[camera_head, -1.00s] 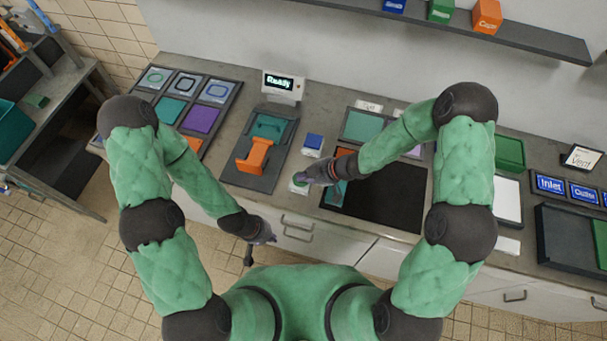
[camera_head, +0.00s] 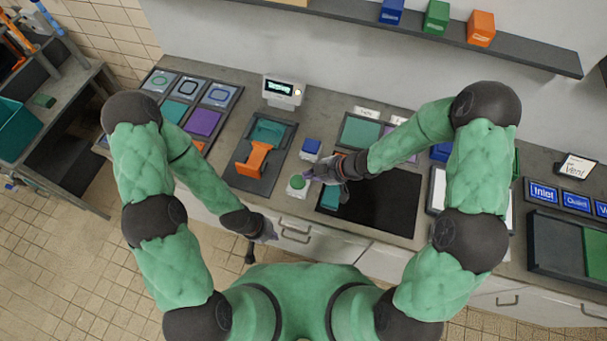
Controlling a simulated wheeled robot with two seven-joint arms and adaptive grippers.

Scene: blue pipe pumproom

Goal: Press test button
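A green round button (camera_head: 298,182) on a small white base stands on the counter. A blue-topped button box (camera_head: 311,146) stands just behind it. My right gripper (camera_head: 314,173) is right beside the green button, on its right, with its tip slightly apart from the button top. Its fingers are too small and foreshortened to tell open from shut. The display (camera_head: 280,88) at the back shows text that appears to read "Testing". My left gripper (camera_head: 266,233) hangs in front of the counter's front edge; its finger state is unclear.
A dark fixture (camera_head: 262,180) with an orange clamp (camera_head: 256,158) lies left of the buttons. A black panel (camera_head: 385,205) lies to the right under my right arm. A tray of colored tiles (camera_head: 187,105) is at the back left. A shelf (camera_head: 440,35) runs above.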

